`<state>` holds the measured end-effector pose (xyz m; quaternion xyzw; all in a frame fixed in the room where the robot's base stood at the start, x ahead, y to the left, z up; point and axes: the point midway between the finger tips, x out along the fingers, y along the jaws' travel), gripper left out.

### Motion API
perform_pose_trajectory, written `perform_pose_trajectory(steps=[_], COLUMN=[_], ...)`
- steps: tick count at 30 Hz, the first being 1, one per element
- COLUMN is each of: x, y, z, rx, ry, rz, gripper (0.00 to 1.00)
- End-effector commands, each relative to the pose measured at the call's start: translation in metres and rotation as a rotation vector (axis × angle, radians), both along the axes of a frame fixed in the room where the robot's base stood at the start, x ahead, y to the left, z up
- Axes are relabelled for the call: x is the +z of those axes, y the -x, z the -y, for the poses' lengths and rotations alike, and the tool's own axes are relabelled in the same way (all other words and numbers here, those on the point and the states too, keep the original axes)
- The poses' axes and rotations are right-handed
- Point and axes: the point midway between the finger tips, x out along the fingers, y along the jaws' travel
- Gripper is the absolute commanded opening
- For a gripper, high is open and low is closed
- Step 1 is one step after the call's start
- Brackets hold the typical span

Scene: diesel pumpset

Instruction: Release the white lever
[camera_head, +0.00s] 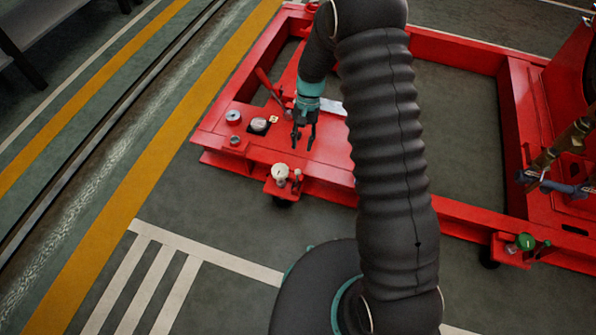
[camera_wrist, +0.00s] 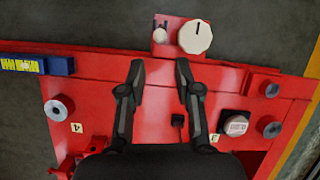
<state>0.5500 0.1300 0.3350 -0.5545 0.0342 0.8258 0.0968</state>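The white lever (camera_head: 297,175) is a small stalk with a pale tip, beside a larger white knob (camera_head: 279,171) on a red block at the frame's near edge. In the wrist view the lever shows as a small white ball (camera_wrist: 160,35), left of the round white knob (camera_wrist: 195,37) with a dark mark. My gripper (camera_head: 304,140) hangs over the red plate, above and beyond the lever in the head view. In the wrist view my gripper (camera_wrist: 159,70) has its two dark fingers apart, nothing between them. The lever's ball lies past the fingertips, roughly in line with the gap, untouched.
A blue-and-yellow bar (camera_wrist: 40,65) lies on the plate. A black box with a white round top (camera_head: 260,125) and grey round fittings (camera_head: 232,116) stand nearby. A green knob (camera_head: 525,241) sits at the right.

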Motion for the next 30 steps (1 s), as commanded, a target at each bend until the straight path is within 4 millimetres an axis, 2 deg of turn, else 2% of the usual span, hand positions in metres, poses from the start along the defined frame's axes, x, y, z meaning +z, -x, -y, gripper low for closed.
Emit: perform_pose_trajectory(steps=[9,15,21,30], x=[-0.056,-0.086,-0.102,-0.106], y=[0.024,0.035,0.041,0.042], z=[-0.007,-0.011,-0.013,-0.014], rx=[0.001,0.000,0.000,0.000], ry=[0.001,0.001,0.000,0.000], rz=[-0.003,-0.002,-0.001,0.001], gripper=[0.33,0.33,0.33,0.33])
